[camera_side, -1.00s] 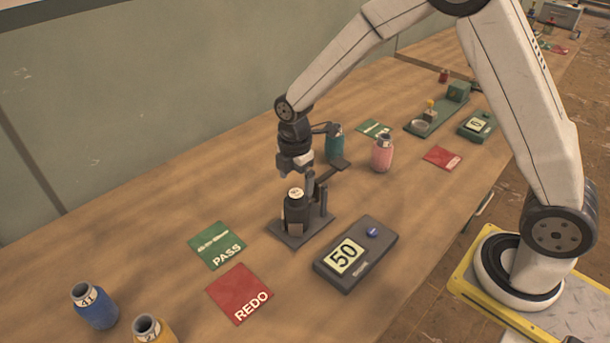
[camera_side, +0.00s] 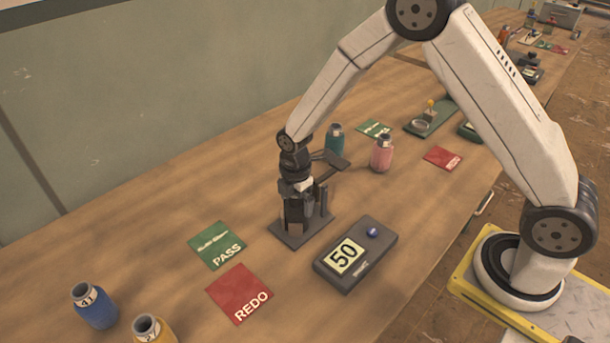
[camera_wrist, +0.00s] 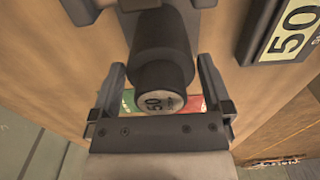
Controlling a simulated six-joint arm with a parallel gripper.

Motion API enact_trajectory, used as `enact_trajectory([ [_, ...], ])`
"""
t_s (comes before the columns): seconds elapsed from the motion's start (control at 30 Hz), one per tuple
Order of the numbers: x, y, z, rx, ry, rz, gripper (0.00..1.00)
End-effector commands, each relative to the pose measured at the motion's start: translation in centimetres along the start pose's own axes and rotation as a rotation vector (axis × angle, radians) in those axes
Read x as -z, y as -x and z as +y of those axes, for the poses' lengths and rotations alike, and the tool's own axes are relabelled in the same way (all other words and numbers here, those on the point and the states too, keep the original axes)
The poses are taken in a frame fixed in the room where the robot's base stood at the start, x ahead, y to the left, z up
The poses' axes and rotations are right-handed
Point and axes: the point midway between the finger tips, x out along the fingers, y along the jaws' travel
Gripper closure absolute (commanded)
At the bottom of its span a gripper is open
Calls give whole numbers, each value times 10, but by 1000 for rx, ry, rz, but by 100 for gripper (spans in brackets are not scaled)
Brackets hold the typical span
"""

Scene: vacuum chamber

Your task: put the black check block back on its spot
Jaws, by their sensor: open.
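The black check block (camera_wrist: 160,72) is a dark cylinder with a pale label reading 50 on its end. In the side view it stands on the dark stand (camera_side: 287,236), mostly hidden by my gripper (camera_side: 300,215). In the wrist view my gripper (camera_wrist: 161,68) is open, with one finger on each side of the block. A small gap seems to show on both sides; I cannot tell whether either finger touches it. The block's spot cannot be made out for certain.
A dark display box (camera_side: 357,254) reading 50 lies right of the stand. A green PASS card (camera_side: 217,244) and a red REDO card (camera_side: 239,293) lie left. Blue (camera_side: 94,306), yellow (camera_side: 153,330), teal (camera_side: 335,141) and pink (camera_side: 381,154) bottles stand on the table.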

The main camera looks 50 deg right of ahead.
Motion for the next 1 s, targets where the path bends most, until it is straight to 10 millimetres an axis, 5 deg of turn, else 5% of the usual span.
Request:
enact_trajectory([
  [0.43,0,-9,0,0,0,0,0],
  [0.77,0,-8,0,-2,0,0,100],
  [1.0,-1,-8,0,-2,0,0,100],
])
